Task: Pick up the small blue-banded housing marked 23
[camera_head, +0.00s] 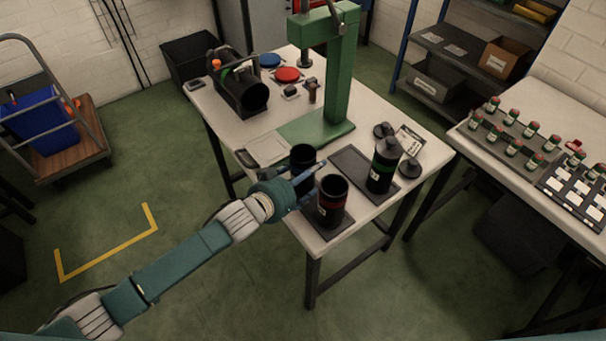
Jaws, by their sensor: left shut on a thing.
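My left gripper (300,186) reaches in from the left over the near edge of the table and is shut on a small dark open-topped housing (302,153). The gripper hides the housing's lower part. A bluish patch shows around the fingers, but I cannot tell band from finger, and no number is readable. I cannot tell whether the housing touches the table. A red-banded dark housing (331,203) stands upright just right of the gripper on a dark mat. A taller green-banded dark housing (383,166) stands further right. My right gripper is not in view.
A green press (340,80) stands behind the housings on the table (375,118). A dark tray (355,163) lies between the red- and green-banded housings. Black caps (409,168) lie at right.

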